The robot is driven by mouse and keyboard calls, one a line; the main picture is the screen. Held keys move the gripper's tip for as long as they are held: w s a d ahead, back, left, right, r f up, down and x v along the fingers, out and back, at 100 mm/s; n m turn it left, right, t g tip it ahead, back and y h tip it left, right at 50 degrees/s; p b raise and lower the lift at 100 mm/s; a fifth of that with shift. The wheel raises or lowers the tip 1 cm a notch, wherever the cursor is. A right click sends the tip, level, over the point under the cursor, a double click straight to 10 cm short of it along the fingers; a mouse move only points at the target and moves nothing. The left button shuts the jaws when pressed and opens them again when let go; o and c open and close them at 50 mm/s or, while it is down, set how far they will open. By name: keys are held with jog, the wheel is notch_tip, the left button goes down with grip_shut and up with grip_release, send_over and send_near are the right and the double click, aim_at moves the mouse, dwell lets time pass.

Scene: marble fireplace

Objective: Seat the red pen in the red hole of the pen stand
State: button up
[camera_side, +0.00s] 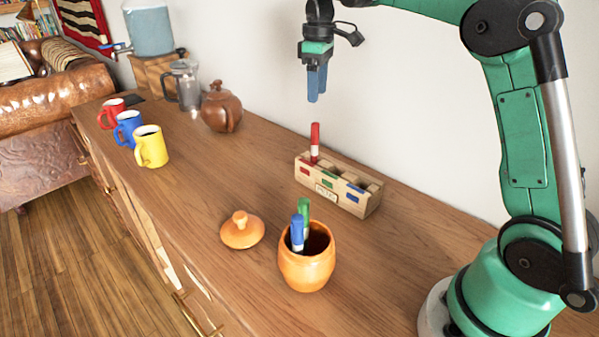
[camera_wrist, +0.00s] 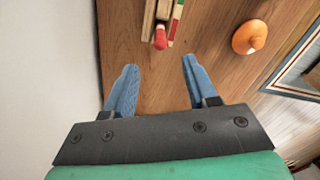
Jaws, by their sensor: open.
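The red pen (camera_side: 315,142) stands upright in the pen stand (camera_side: 362,206), in the end compartment above the red mark. The stand is a wooden block with red, green and blue marks on its front. My gripper (camera_side: 317,98) is above the red pen in the side view, apart from it and empty. In the wrist view my gripper (camera_wrist: 159,78) shows its blue fingers spread apart, with the red pen (camera_wrist: 160,38) beyond them. The wrist view cuts off part of the stand (camera_wrist: 148,22).
An orange pot (camera_side: 306,272) holds a blue pen (camera_side: 297,232) and a green pen (camera_side: 304,208). Its lid (camera_side: 242,231) lies beside it. Mugs, a brown teapot (camera_side: 221,108) and a glass press (camera_side: 186,86) stand farther left. The wall is close behind the stand.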

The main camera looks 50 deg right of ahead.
jog(key=s+a+r+m+t, duration=0.2)
jog(key=s+a+r+t, duration=0.1)
jog(key=s+a, duration=0.25)
jog(key=s+a+f+m+t, duration=0.2)
jog(key=s+a+f+t, duration=0.2)
jog(key=s+a+f, duration=0.2)
notch_tip(320, 180, down, 3)
jog(key=shift+s+r+m, duration=0.1)
jog(key=shift+s+m, duration=0.2)
jog(key=shift+s, duration=0.65)
